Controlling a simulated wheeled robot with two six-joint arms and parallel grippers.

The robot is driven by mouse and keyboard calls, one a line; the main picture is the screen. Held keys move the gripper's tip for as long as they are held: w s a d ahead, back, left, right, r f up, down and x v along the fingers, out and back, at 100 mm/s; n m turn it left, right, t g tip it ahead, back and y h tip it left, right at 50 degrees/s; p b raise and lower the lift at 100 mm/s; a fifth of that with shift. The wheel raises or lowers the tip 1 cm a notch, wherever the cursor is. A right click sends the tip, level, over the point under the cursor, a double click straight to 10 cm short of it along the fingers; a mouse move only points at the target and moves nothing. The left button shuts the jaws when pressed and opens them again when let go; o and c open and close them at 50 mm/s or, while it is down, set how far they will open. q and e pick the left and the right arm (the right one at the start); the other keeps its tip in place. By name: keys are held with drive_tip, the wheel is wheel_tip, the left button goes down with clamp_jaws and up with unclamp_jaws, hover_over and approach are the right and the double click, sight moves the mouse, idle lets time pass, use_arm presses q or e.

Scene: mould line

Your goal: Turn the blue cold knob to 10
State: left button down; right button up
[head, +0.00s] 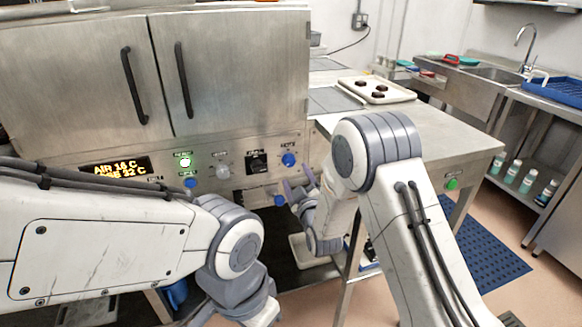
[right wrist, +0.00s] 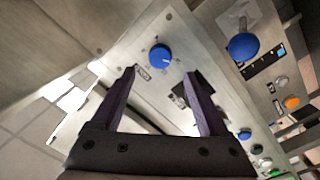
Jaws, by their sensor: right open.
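A blue knob (head: 289,159) with a dial sits at the right end of the steel control panel; its label is too small to read. In the right wrist view the same knob (right wrist: 161,54) shows a pale pointer line, with marks around it. My right gripper (head: 301,184) is open and empty, just below and in front of this knob. In the right wrist view its two dark fingers (right wrist: 160,76) stand apart, with the knob beyond the tips and between them, seemingly untouched. My left arm comes in low at the left; its fingers are not visible.
A second, rounder blue knob (head: 280,200) sticks out below the panel, close to my right gripper, and shows in the right wrist view (right wrist: 243,46). A worktable (head: 455,135) stands right.

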sight(290, 163)
drive_tip(key=x, duration=0.6)
drive_tip(key=shift+w, duration=0.35)
clamp_jaws()
